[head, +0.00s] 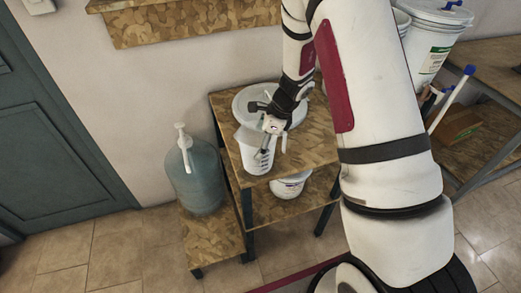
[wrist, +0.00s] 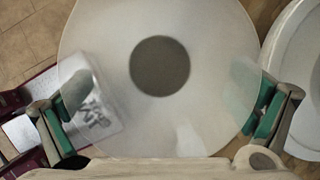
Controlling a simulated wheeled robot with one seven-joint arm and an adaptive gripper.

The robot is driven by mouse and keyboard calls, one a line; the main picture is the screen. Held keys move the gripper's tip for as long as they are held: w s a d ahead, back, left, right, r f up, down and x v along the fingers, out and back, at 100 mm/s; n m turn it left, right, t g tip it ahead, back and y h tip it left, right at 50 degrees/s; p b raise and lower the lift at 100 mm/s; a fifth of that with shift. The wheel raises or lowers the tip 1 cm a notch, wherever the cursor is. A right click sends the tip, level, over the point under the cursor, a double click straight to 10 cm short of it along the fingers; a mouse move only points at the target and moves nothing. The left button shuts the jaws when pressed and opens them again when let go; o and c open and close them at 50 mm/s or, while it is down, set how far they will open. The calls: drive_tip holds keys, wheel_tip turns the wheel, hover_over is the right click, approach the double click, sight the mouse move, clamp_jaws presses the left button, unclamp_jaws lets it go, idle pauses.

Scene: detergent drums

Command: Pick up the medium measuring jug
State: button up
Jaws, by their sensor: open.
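The medium measuring jug (head: 253,157) is a whitish, translucent jug with marks on its side. It stands upright on the upper patterned shelf, near its left front edge. In the wrist view a pale translucent round shape, which looks like the jug (wrist: 205,50), fills the middle, with a dark grey disc at its centre. My gripper (head: 268,135) is at the jug's top right in the head view. In the wrist view my gripper (wrist: 160,105) is open, with green-padded fingers on both sides of the round shape, partly seen through it. Contact cannot be told.
A wide white round container (head: 246,98) stands close behind the jug; a white curved rim (wrist: 292,75) shows right in the wrist view. A white tub (head: 290,187) sits on the lower shelf. A blue-green pump bottle (head: 195,178) stands left on a low stand (head: 212,240).

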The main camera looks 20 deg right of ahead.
drive_tip(key=c, duration=0.9)
drive_tip(key=shift+o, duration=0.2)
drive_tip(key=shift+r, duration=0.1)
